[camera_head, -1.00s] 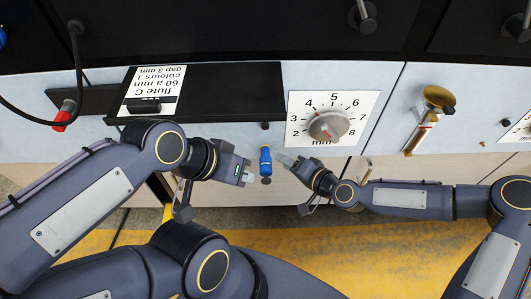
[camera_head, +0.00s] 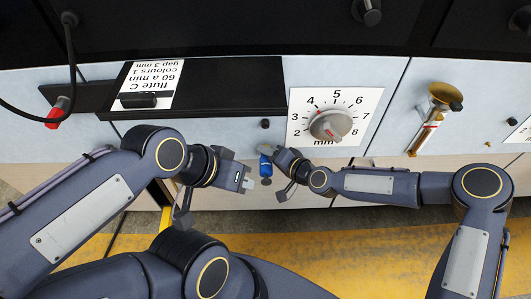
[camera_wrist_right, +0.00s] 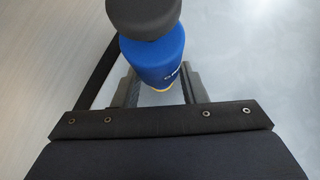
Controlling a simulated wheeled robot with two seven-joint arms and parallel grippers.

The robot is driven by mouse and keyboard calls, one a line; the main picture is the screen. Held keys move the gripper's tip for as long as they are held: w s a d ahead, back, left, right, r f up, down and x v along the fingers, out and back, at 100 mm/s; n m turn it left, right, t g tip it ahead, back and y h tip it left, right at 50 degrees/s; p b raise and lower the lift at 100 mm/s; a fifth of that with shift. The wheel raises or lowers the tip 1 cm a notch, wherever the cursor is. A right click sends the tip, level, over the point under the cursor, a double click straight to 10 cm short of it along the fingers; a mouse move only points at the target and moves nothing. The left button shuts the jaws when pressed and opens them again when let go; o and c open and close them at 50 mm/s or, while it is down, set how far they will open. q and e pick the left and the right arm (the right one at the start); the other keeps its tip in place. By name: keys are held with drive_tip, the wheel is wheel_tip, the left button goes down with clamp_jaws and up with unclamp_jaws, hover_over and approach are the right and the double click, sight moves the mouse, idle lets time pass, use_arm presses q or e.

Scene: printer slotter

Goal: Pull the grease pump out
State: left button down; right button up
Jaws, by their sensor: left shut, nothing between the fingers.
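The grease pump, a small blue cylinder (camera_head: 265,167) with a dark knob at its end, sticks out from the lower front of the machine. In the right wrist view the blue body (camera_wrist_right: 152,58) shows large, with its dark end toward the top and pale lettering. My right gripper (camera_head: 275,157) is at the pump from the right. In the wrist view its fingers (camera_wrist_right: 158,88) stand apart on either side of the blue body; contact is not clear. My left gripper (camera_head: 248,180) is shut and empty, just left of the pump and apart from it.
A numbered dial (camera_head: 330,124) sits above and right of the pump. A black ledge with a label card (camera_head: 150,82) is at upper left. A brass fitting (camera_head: 435,112) is on the panel at right. A red plug (camera_head: 58,112) with a cable is at far left.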

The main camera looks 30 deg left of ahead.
sight(271, 167)
drive_tip(key=shift+c, duration=0.5)
drive_tip(key=c, duration=0.7)
drive_tip(key=shift+s, duration=0.1)
drive_tip(key=shift+s+d, duration=0.65)
drive_tip(key=shift+s, duration=0.35)
drive_tip(key=shift+s+d, duration=0.65)
drive_tip(key=shift+s, duration=0.3)
drive_tip(key=shift+w, duration=0.1)
